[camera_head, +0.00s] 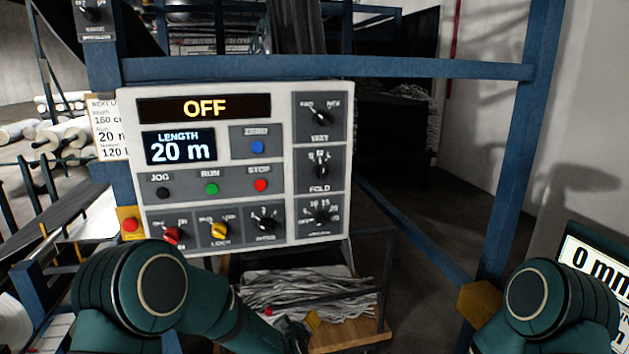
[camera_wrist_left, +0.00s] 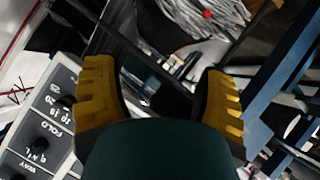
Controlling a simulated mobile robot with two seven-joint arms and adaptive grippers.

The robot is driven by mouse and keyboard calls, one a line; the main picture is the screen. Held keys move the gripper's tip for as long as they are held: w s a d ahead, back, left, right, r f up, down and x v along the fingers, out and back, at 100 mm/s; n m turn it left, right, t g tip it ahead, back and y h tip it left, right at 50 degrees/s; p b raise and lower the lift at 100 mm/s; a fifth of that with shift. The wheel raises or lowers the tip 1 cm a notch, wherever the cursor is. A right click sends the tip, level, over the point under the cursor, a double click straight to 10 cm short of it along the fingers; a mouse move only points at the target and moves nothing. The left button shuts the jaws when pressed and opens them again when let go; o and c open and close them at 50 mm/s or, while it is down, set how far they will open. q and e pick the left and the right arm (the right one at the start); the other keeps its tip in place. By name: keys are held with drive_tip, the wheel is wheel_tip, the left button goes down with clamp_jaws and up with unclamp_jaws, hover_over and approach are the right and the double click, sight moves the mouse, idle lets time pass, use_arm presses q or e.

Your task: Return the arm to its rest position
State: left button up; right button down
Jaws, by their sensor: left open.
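My left arm (camera_head: 135,292) comes in from the lower left in the head view and reaches toward the bottom middle.
A white control panel (camera_head: 222,235) reads OFF and 20 m, just above my left arm. Blue frame bars (camera_head: 330,68) surround it. A shelf (camera_head: 350,338) below holds grey strands (camera_head: 310,290). Another display (camera_head: 598,262) stands at right. Floor shows between panel and right post.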

use_arm(q)
drive_tip(key=s+a+f+m+g+h, duration=0.1)
drive_tip(key=s+a+f+g, duration=0.1)
drive_tip(key=s+f, duration=0.4)
drive_tip(key=s+a+f+m+g+h+b, duration=0.1)
drive_tip(key=s+f+g, duration=0.3)
drive_tip(key=s, duration=0.9)
drive_tip(key=s+a+f+m+g+h+b, duration=0.1)
drive_tip(key=s+a+f+m+g, duration=0.1)
drive_tip(key=s+f, duration=0.6)
drive_tip(key=shift+s+a+m+g, duration=0.45)
drive_tip(key=shift+s+g, duration=0.3)
drive_tip(key=shift+g, duration=0.25)
